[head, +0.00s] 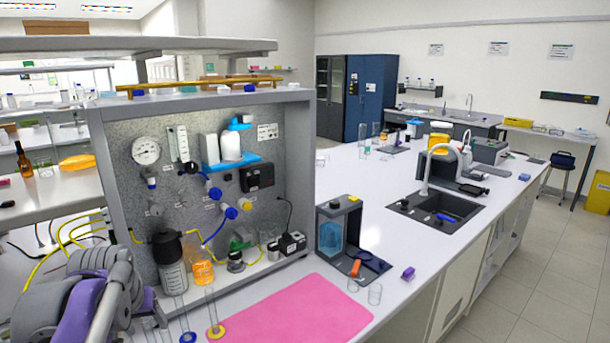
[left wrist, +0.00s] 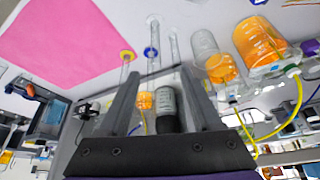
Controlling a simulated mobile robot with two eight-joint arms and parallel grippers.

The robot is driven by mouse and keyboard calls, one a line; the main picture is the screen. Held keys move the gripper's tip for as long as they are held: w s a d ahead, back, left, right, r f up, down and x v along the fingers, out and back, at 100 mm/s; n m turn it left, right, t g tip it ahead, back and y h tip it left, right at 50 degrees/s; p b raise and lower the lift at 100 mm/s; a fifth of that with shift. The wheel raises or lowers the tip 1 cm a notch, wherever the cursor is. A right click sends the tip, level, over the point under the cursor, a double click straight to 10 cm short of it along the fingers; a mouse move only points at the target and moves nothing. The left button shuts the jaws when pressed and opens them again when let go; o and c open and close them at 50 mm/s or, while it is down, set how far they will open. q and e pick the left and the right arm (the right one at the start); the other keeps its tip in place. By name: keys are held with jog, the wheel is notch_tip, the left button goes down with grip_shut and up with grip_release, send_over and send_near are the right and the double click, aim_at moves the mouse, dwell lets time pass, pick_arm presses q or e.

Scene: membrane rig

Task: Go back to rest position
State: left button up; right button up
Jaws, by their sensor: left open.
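My left arm is at the lower left of the head view, in front of the rig's left side. My left gripper (left wrist: 160,75) shows best in the left wrist view, its two dark fingers apart with nothing held between them. Beyond the fingers, a dark-capped clear bottle (left wrist: 168,108) and an orange-filled vessel (left wrist: 146,101) show in the gap, apart from the fingers as far as I can tell. The membrane rig panel (head: 110,170) with gauge, valves and tubing stands upright behind. My right gripper is not in view.
A pink mat (head: 300,312) lies on the bench front. Glass cylinders with a yellow base (head: 216,331) and a blue base (head: 187,338) stand left of it. A dark box-shaped device (head: 338,240) and a small glass beaker (head: 375,294) stand to the right. The mat is bare.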

pick_arm(q)
jog(key=s+d+f+m, duration=0.2)
jog(key=s+d+f, duration=0.5)
jog(key=s+f, duration=0.2)
jog(key=s+d+f+m+t+h, duration=0.1)
jog(key=s+d+f, duration=0.6)
jog(key=s+f, duration=0.2)
jog(key=shift+s+d+f+m+h, duration=0.2)
jog(key=shift+f+m+h, duration=0.1)
jog(key=shift+m, duration=0.1)
jog(key=shift+s+d+f, duration=0.1)
jog(key=shift+f, duration=0.05)
jog(key=shift+c, duration=0.2)
